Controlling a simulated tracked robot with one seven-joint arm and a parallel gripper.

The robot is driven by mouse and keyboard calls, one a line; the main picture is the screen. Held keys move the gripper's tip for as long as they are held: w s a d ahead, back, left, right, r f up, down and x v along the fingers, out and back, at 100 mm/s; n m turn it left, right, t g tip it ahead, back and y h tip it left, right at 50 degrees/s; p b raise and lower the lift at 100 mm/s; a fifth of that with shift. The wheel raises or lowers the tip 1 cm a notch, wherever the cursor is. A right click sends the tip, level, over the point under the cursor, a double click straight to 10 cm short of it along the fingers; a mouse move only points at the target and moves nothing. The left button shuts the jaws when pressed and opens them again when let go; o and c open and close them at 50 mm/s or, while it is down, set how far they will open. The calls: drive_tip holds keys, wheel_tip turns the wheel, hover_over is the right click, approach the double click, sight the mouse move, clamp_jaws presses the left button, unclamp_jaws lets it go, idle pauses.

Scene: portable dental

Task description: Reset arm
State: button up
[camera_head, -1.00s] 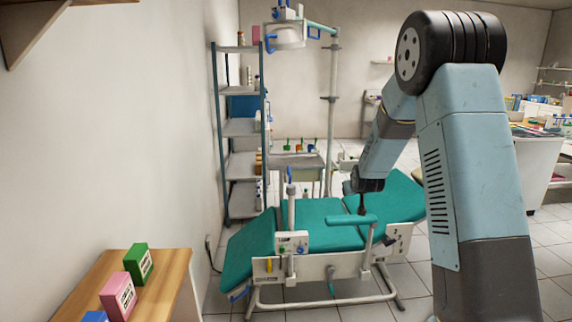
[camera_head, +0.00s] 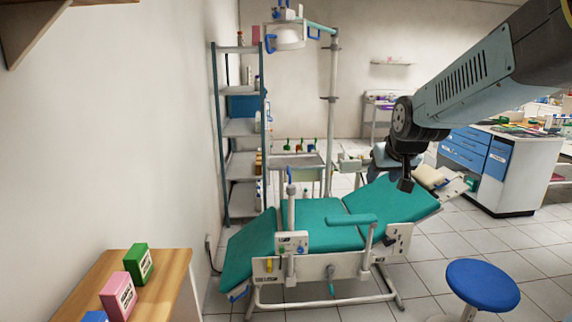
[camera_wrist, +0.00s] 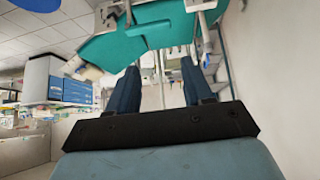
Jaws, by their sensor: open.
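My gripper (camera_head: 405,184) shows in the head view at the end of my arm, in front of the upper part of the green dental chair (camera_head: 335,225). In the wrist view my gripper (camera_wrist: 158,85) has its two dark fingers spread apart, with nothing between them. The green chair (camera_wrist: 150,38) appears beyond the fingers in that view. I cannot tell the exact gap between the gripper and the chair, but no contact is visible.
A blue stool (camera_head: 483,284) stands at the lower right. A wooden surface (camera_head: 165,285) with green and pink boxes is at the lower left. A shelf rack (camera_head: 240,130) stands by the wall. A white cabinet with blue drawers (camera_head: 500,165) is at right. Tiled floor lies open between.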

drive_tip(key=s+g, duration=0.2)
drive_tip(key=s, duration=2)
drive_tip(key=shift+r+m, duration=0.3)
drive_tip(key=shift+r, duration=0.1)
